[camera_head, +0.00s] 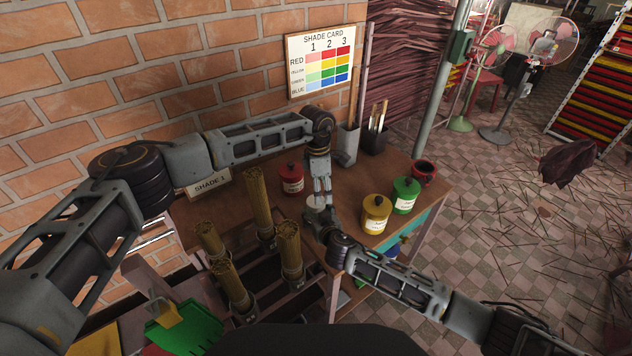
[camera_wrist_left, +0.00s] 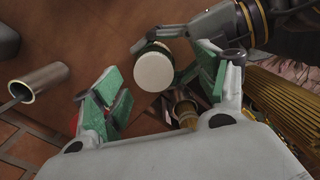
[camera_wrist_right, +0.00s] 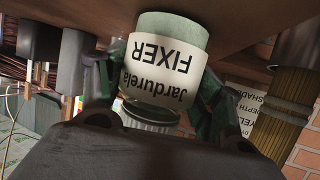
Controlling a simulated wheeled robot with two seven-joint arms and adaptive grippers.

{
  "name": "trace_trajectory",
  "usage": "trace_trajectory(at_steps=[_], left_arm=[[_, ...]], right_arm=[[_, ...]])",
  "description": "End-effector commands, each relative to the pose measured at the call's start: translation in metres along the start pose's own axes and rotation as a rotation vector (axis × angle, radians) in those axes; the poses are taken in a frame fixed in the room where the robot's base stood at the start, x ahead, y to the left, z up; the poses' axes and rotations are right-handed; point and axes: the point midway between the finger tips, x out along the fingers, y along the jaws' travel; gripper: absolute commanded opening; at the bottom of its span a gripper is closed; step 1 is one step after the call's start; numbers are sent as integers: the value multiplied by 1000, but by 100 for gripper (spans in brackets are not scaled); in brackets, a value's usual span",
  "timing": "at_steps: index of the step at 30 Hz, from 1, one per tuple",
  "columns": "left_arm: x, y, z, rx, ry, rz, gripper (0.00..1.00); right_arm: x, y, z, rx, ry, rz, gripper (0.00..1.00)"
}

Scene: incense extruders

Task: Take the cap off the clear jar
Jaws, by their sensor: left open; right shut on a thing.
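The clear jar (camera_wrist_right: 165,62) with the "Jardurela FIXER" label stands on the table and shows upside down in the right wrist view. Its ribbed cap (camera_wrist_right: 148,118) is at the jar's top; from above it shows as a pale round disc (camera_wrist_left: 154,73) in the left wrist view, and as a small pale top (camera_head: 317,202) in the head view. My right gripper (camera_wrist_right: 155,92) is shut on the jar from the side. My left gripper (camera_head: 321,190) points down above the cap. Its padded fingers (camera_wrist_left: 162,90) are open and apart from it.
A red pot (camera_head: 291,178), a yellow pot (camera_head: 376,213) and a green pot (camera_head: 405,194) stand around the jar. Incense bundles (camera_head: 258,200) stand upright in front and left. A metal cylinder (camera_wrist_left: 40,82) stands apart. A brick wall (camera_head: 100,70) is behind.

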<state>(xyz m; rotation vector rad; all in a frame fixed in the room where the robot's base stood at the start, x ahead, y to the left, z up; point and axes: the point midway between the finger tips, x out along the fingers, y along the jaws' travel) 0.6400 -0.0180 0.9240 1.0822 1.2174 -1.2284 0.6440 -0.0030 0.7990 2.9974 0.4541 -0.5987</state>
Motion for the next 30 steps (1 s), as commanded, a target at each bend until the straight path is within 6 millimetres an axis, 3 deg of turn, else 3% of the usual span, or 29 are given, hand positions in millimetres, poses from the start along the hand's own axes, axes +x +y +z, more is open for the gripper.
trace_trajectory(at_steps=[30], left_arm=[[-17, 13, -10, 823, 66, 25, 73]], right_arm=[[0, 0, 1, 1, -1, 0, 0]])
